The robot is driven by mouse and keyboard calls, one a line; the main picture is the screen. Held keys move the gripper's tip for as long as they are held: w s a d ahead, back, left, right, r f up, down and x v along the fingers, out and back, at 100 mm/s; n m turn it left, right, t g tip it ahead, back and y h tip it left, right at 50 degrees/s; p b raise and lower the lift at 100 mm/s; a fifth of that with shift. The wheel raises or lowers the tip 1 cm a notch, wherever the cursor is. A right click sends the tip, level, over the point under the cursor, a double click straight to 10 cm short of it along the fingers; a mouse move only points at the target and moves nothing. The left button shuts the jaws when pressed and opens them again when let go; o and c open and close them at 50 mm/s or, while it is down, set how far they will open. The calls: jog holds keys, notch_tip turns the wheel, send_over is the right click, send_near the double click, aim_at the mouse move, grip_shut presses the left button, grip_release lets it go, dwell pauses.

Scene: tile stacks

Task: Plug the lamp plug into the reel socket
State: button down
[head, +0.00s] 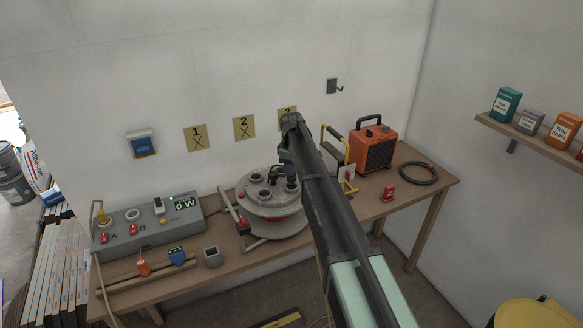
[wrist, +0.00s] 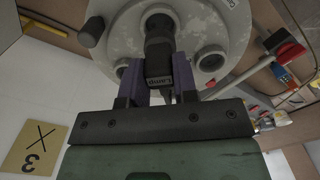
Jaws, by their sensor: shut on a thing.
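The grey cable reel (head: 262,205) stands on the bench with several round sockets in its top. In the wrist view the reel's face (wrist: 218,22) fills the upper middle. My gripper (wrist: 159,76) is shut on the black lamp plug (wrist: 158,66), whose label reads "Lamp". The plug's front end overlaps one reel socket (wrist: 159,20). I cannot tell how deep it sits, or whether it is in at all. In the head view my gripper (head: 287,165) is over the reel's top, and my arm hides the reel's right side.
A grey power box (head: 150,226) reading 0 W stands left on the bench (head: 225,258). An orange heater (head: 373,148), a yellow-framed stand (head: 348,172), a red plug (head: 389,192) and a coiled black cable (head: 418,173) are to the right. Numbered cards hang on the wall.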

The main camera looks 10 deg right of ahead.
jog(key=shift+f+b, duration=2.05)
jog(key=shift+r, duration=0.1)
dwell(0.4)
jog(key=c, duration=0.8)
grip_release()
notch_tip(320, 180, up, 6)
jog(key=p, duration=0.6)
notch_tip(320, 180, up, 11)
jog(key=p, duration=1.1)
